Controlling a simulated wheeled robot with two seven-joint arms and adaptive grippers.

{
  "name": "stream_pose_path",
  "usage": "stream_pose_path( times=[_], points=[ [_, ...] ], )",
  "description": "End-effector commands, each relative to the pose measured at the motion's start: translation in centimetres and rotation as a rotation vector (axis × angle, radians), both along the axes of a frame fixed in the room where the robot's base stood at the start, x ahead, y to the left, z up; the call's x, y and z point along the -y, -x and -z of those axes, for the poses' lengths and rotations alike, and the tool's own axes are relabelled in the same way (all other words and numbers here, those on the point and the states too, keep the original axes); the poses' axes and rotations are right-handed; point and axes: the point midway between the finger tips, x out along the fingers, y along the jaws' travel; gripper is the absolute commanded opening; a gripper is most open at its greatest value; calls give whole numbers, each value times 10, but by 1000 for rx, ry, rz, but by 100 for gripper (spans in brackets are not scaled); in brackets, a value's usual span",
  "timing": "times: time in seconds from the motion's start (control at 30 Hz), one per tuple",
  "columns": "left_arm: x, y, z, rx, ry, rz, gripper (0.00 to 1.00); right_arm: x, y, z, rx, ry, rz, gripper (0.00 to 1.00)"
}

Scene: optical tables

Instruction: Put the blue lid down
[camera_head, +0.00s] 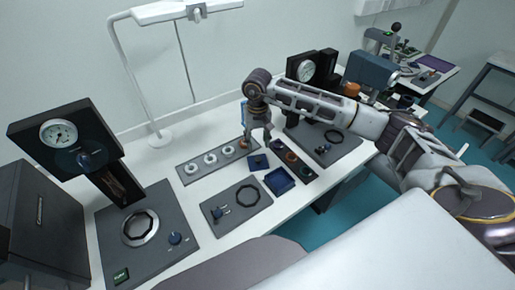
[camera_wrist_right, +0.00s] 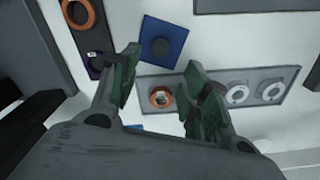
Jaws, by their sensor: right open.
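The blue lid (camera_head: 258,162) is a small square plate lying flat on the white table, just behind the open blue box (camera_head: 279,181). In the right wrist view the lid (camera_wrist_right: 176,37) shows a dark round knob (camera_wrist_right: 160,46) on top. My right gripper (camera_head: 259,138) points down above the table, a little behind the lid. In the right wrist view its two fingers (camera_wrist_right: 161,78) are spread with nothing between them; the lid lies beyond the tips, apart from them. My left gripper is not in view.
A grey strip with white rings (camera_head: 196,168) lies to the left, and a dark strip with orange rings (camera_head: 303,170) to the right. A grey plate with a dark ring (camera_head: 232,208) lies in front. Dial gauge stands (camera_head: 58,131) rise at left and behind. Bare table surrounds the lid narrowly.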

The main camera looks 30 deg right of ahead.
Motion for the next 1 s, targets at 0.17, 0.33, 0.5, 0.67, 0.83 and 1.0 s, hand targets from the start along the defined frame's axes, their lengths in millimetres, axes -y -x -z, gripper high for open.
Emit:
stream_pose_path(
  times=[0.17, 0.33, 0.5, 0.67, 0.83, 1.0],
  points=[
    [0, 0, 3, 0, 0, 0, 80, 0, -1, -18, 1, 0, 0, 46],
    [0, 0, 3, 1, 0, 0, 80, 0, 0, -25, -1, 1, 0, 46],
    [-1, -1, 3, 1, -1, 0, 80, 0, 0, -26, -1, 1, 0, 46],
    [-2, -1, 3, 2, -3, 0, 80, 0, 0, -26, -1, 1, 0, 46],
    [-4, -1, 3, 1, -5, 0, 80, 0, 0, -26, -1, 1, 0, 46],
    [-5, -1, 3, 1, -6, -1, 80, 0, 0, -26, -1, 1, 0, 46]
  ],
)
